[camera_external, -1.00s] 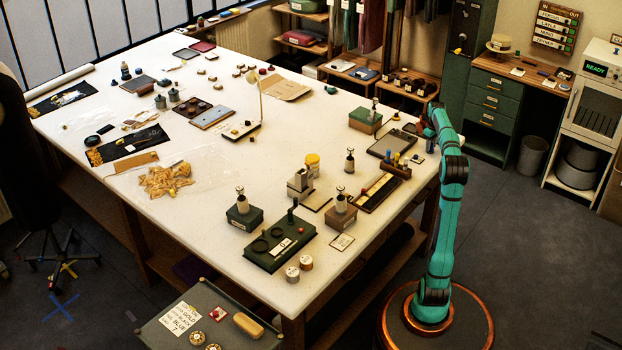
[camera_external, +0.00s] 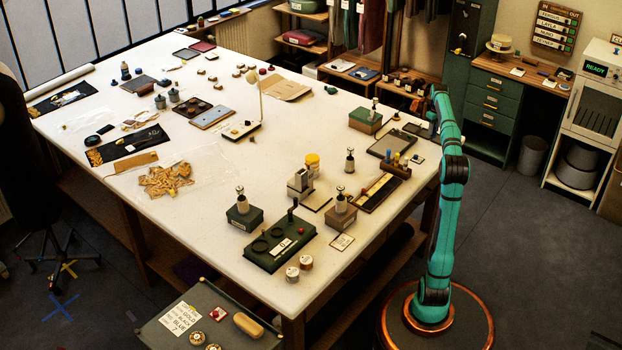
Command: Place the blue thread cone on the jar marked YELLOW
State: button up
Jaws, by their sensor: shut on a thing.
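My gripper (camera_external: 427,129) is at the right edge of the table, small and partly merged with my arm. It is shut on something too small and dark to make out. A small blue upright piece (camera_external: 387,155) stands at a brown rack (camera_external: 397,170), with a yellow piece (camera_external: 396,157) beside it; I cannot tell whether the blue one is the thread cone. Two small round tubs (camera_external: 292,275) stand at the front corner.
A dark tray (camera_external: 392,144) and a green box (camera_external: 365,121) lie near my gripper. White-knobbed stamps, a long tray (camera_external: 378,193) and a green board (camera_external: 280,243) crowd the table's near right part.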

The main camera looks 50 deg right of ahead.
jog(key=shift+w, duration=0.1)
jog(key=w+a+r+n, duration=0.3)
jog(key=w+a+n, duration=0.2)
jog(key=w+a, duration=0.7)
notch_tip(320, 180, up, 8)
jog(key=f+n, duration=0.1)
jog(key=n, duration=1.2)
send_over(312, 157)
jog(key=f, duration=0.5)
jog(key=shift+s+a, duration=0.1)
jog(key=shift+s, duration=0.1)
jog(key=shift+f, duration=2.2)
jog(key=shift+f, duration=0.1)
